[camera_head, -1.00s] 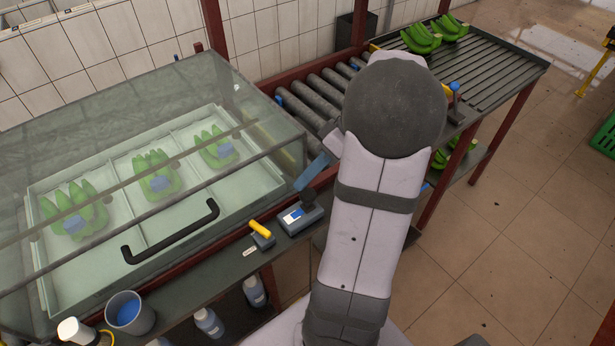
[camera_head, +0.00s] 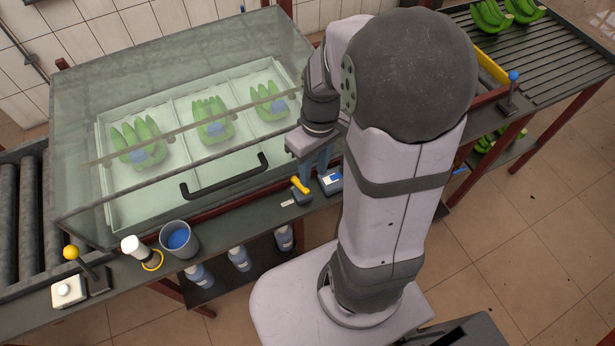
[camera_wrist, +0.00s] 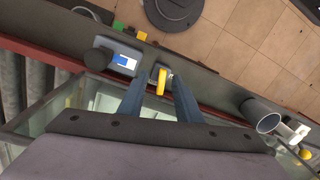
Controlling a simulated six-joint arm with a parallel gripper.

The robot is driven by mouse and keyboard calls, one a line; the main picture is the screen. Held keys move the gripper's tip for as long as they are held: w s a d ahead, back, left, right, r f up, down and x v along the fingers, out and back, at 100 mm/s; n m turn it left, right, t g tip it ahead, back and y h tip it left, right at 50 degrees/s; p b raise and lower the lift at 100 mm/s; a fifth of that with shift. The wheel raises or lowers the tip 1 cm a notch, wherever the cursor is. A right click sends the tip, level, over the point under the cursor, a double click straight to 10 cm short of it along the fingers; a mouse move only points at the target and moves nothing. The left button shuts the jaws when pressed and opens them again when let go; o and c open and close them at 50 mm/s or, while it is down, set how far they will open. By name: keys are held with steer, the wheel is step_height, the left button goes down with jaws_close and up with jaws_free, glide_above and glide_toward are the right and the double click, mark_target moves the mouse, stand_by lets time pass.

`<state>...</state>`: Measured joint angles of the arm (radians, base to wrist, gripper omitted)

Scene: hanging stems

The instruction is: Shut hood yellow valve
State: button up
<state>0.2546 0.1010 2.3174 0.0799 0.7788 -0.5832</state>
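The yellow valve (camera_head: 300,186) is a small yellow lever handle on a blue-grey body. It sits on the ledge in front of the clear hood (camera_head: 180,90), right of the hood's black handle. A small white tag lies beside it. In the wrist view the yellow handle (camera_wrist: 161,82) points along the fingers, seen between and beyond their tips. My gripper (camera_head: 318,160) is above and just behind the valve, pointing down. Its two blue fingers (camera_wrist: 158,86) are apart and empty. In the head view the fingers are partly hidden by my wrist. Contact with the valve cannot be told.
A blue-grey device with a screen (camera_head: 331,181) stands close right of the valve. The black hood handle (camera_head: 226,178) is to the left. A grey cup (camera_head: 181,240), a white bottle (camera_head: 142,252) and a yellow-knobbed lever (camera_head: 72,253) stand further left. Green bunches lie in the tray under the hood.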

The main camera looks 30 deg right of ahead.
mark_target(307, 191)
steer(key=shift+a+r+h+p, duration=0.25)
steer(key=shift+a+h+p, duration=0.05)
steer(key=shift+a, duration=0.5)
steer(key=shift+f, duration=0.1)
steer(key=shift+f+p, duration=0.3)
steer(key=shift+f, duration=3.25)
steer(key=shift+c, duration=0.7)
jaws_close()
